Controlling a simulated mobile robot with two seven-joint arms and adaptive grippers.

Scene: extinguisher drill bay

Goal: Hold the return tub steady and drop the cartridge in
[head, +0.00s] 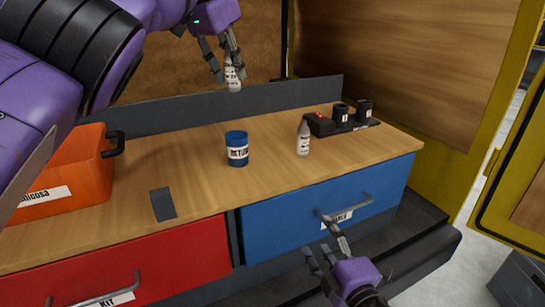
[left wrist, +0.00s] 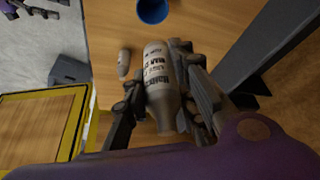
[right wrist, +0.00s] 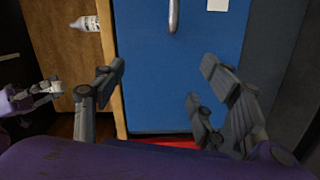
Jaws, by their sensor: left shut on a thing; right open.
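A white cartridge (head: 233,79) with dark print is held in my left gripper (head: 222,66), up in the air above the back of the worktop. In the left wrist view the cartridge (left wrist: 158,82) lies between the closed fingers. The blue return tub (head: 236,143) with a white label stands upright on the worktop, below and apart from the cartridge. Its blue rim also shows at the top of the left wrist view (left wrist: 152,11). My right gripper (head: 327,255) is open and empty, low in front of the blue drawer, away from the tub.
A second white bottle (head: 303,139) stands right of the tub. A black holder (head: 345,127) with dark cups is at the back right. An orange bin (head: 72,170) sits left. Red (head: 140,269) and blue (head: 345,198) drawers with handles are below.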

